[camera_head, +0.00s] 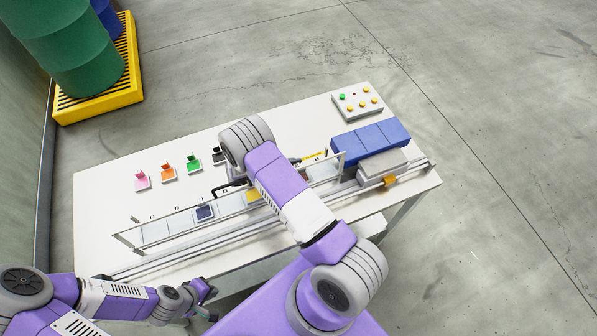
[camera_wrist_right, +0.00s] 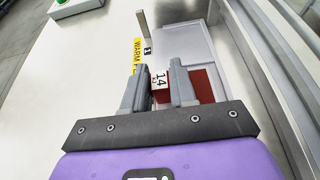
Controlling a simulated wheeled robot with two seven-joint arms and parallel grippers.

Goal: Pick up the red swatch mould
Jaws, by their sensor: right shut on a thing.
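The red swatch mould (camera_wrist_right: 202,84) shows in the right wrist view, with a white tag marked 14 (camera_wrist_right: 159,79) standing between the fingers. My right gripper (camera_wrist_right: 160,86) is shut on the mould at this tag. The right finger covers part of the mould's red face. In the head view my right arm hides the mould and the fingers. My left gripper (camera_head: 210,303) is low at the table's front edge, away from the moulds, with its dark fingertips apart and nothing between them.
Pink (camera_head: 142,180), orange (camera_head: 168,172) and green (camera_head: 194,164) swatches stand on the white table (camera_head: 110,200). A railed gantry (camera_head: 165,232) with pale plates runs along the front. Blue blocks (camera_head: 370,138) and a button box (camera_head: 358,102) are at the right. A yellow WARM label (camera_wrist_right: 138,52) is beside the mould.

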